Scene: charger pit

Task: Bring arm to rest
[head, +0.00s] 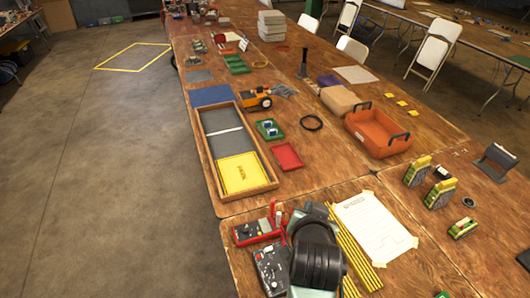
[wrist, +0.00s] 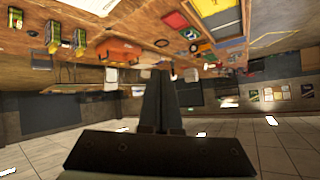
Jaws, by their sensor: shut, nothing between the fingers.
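My gripper (wrist: 160,78) shows in the wrist view with its two dark fingers pressed together and nothing between them. The wrist picture is upside down, with the table along its top. The fingers seem clear of everything. In the head view my arm (head: 318,262) is at the bottom centre, folded close in front of the table's near part. The gripper itself cannot be made out there.
White chairs (head: 435,47) stand beyond. The concrete floor at left (head: 120,170) is clear.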

